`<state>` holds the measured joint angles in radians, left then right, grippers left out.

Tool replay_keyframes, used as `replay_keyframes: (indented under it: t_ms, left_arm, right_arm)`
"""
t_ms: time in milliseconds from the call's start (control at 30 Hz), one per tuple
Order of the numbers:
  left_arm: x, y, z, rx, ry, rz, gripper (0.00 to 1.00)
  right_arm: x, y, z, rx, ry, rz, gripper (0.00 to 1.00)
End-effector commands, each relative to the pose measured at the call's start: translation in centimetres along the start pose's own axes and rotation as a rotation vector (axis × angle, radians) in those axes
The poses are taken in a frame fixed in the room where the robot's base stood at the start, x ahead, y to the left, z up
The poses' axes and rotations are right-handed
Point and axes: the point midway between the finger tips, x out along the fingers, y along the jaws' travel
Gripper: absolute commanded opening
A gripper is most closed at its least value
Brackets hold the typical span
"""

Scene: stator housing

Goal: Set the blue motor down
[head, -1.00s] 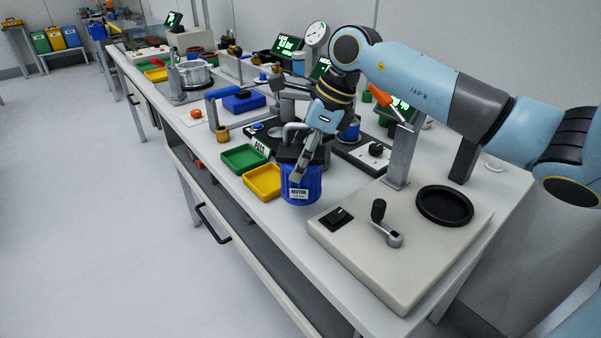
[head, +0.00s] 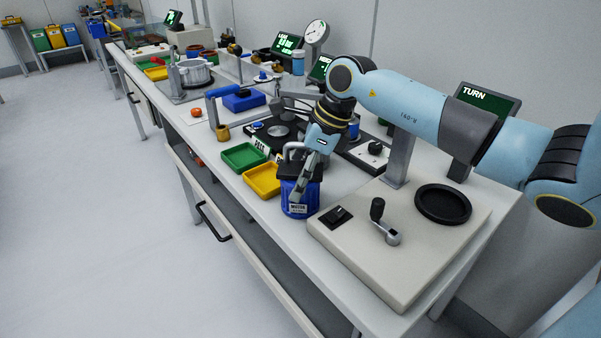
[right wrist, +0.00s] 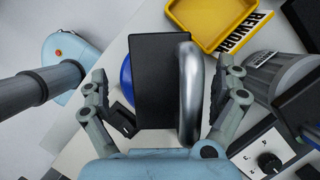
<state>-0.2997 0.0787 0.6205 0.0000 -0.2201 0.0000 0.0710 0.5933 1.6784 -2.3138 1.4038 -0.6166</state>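The blue motor (head: 299,200), with a white label and a black top, appears to stand upright on the bench, close to its front edge. In the right wrist view its black top (right wrist: 158,80) and grey metal handle (right wrist: 190,95) show large, with a bit of blue body at the left. My right gripper (head: 300,188) is down at the motor. Its fingers (right wrist: 163,92) are spread on either side of the top and handle, with visible gaps on both sides. The motor's underside contact is not clearly visible. My left gripper is out of view.
The yellow tray (head: 262,193) and green tray (head: 243,169) lie just left of the motor. A beige box (head: 375,268) with a crank and black round recess stands close on its right. A screen reading TURN (head: 488,102) is behind. The bench's front edge is near.

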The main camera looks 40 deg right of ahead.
Motion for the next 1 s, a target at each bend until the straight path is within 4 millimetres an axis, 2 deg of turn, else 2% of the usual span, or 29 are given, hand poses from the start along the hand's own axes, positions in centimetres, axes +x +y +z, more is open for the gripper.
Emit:
replay_keyframes:
  t_ms: [233, 367, 467, 700, 800, 1000]
  left_arm:
    - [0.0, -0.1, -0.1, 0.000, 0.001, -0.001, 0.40]
    - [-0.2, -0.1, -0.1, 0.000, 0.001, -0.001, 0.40]
    - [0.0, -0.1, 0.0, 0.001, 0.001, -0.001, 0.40]
    - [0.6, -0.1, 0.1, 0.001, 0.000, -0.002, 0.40]
    - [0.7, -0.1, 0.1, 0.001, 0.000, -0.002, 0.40]
    - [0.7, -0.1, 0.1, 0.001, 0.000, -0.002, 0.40]
  right_arm:
    - [-0.1, 0.0, 0.0, 0.000, 0.000, 0.000, 1.00]
    - [-0.7, -0.1, 0.1, -0.002, 0.000, -0.003, 1.00]
    - [-2.3, -0.1, 0.0, -0.005, 0.002, -0.004, 1.00]
    - [-7.9, -0.1, -0.1, -0.007, 0.007, -0.005, 1.00]
    - [-9.7, -0.1, 0.0, -0.005, 0.005, -0.005, 1.00]
    - [-11.8, 0.0, 0.0, -0.002, 0.002, -0.001, 1.00]
